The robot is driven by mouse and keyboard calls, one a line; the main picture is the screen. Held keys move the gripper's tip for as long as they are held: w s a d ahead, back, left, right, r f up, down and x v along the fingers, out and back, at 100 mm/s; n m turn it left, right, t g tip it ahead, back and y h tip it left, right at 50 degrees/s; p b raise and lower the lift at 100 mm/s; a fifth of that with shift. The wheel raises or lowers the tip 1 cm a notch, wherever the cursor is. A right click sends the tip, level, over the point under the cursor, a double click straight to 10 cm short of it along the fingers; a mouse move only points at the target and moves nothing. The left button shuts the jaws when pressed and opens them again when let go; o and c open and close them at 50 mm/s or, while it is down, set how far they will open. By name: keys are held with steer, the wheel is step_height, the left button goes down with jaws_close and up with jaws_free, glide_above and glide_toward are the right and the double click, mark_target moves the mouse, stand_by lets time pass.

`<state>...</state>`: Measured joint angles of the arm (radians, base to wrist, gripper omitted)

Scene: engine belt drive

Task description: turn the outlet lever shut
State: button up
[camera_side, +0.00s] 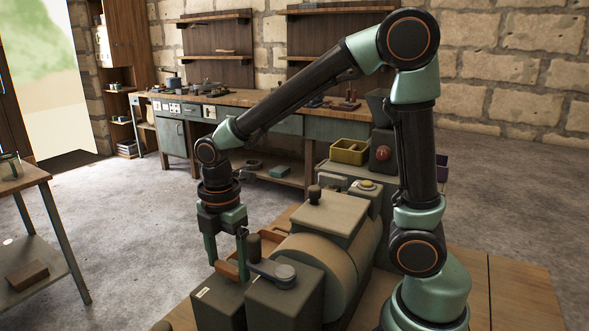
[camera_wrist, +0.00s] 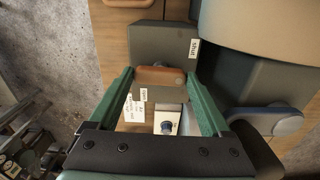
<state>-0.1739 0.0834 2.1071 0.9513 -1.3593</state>
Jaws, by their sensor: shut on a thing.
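A brown lever (camera_wrist: 160,76) lies flat across a dark grey box (camera_wrist: 160,45), between my fingertips in the wrist view. It also shows in the side view (camera_side: 228,270), low at my fingers. A small grey round spot, apparently its pivot, is near its right end. A white "open" label (camera_wrist: 143,95) is just below its left end. A white "shut" label (camera_wrist: 193,48) is above and right of it. My gripper (camera_wrist: 159,74) is shut on the lever, one green finger at each end; in the side view it points down (camera_side: 227,258).
A grey-blue lever with a round hub (camera_wrist: 285,122) sits on the neighbouring box to the right. A large tan drum (camera_side: 325,250) stands close behind. A dark upright post (camera_side: 253,246) is near my right finger.

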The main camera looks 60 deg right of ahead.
mark_target(228, 267)
steer(key=shift+n, duration=0.3)
steer(key=o, duration=1.2)
steer(key=shift+c, duration=0.2)
steer(key=shift+r, duration=0.15)
step_height(228, 267, up, 12)
steer(key=s+d+f+m+t, duration=0.2)
steer(key=s+d+m+t, duration=0.3)
steer(key=m, duration=1.3)
steer(key=shift+s+d+t, duration=0.25)
steer(key=shift+d+t, duration=0.05)
steer(key=shift+d, duration=0.2)
